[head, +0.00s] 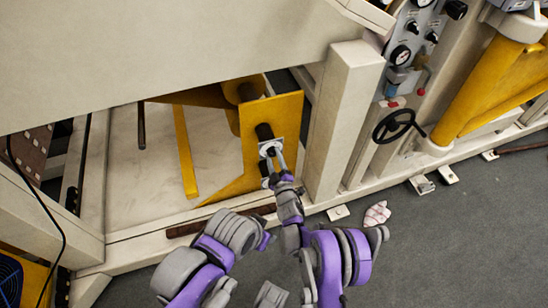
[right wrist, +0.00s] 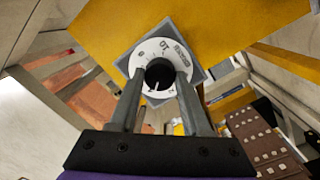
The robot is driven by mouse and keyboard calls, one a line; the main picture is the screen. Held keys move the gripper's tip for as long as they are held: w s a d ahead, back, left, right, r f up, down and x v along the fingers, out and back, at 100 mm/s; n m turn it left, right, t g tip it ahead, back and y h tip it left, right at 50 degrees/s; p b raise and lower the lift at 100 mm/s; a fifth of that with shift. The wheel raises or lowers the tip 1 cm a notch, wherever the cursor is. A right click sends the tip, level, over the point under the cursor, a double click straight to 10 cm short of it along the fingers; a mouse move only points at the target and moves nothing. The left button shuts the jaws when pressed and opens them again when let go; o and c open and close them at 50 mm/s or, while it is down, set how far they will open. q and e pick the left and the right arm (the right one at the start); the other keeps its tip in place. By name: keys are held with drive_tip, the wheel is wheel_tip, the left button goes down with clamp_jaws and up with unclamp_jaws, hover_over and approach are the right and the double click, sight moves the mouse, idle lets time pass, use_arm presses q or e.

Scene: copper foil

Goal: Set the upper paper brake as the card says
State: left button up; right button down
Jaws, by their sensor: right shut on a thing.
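The brake dial (right wrist: 150,50) is a white disc with dark numbers on a square grey plate on a yellow panel (head: 284,112). Its black round knob (right wrist: 160,72) is between the fingertips of my right gripper (right wrist: 160,80). A short white line shows near the knob's lower edge. In the head view my right gripper (head: 273,158) reaches up to the upper dial (head: 270,147); a lower dial just beneath is mostly hidden by the gripper. Of my left arm, only purple and grey links show at the bottom; its gripper is not visible. No readable card shows.
A beige frame post (head: 340,120) stands close right of the panel. A black handwheel (head: 394,126) and a gauge panel (head: 407,50) are farther right. A crumpled cloth (head: 377,213) lies on the grey floor, which is mostly clear at the lower right.

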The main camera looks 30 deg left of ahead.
drive_tip(key=n, duration=0.4)
drive_tip(key=shift+f+n, duration=0.1)
drive_tip(key=shift+n, duration=0.2)
drive_tip(key=n, duration=0.4)
drive_tip(key=shift+y+b, duration=0.4)
drive_tip(key=shift+n, duration=0.4)
drive_tip(key=shift+c, duration=1.8)
unclamp_jaws()
drive_tip(key=shift+d, duration=0.1)
drive_tip(key=v, duration=1)
drive_tip(key=shift+s+d, duration=0.25)
drive_tip(key=shift+s, duration=0.05)
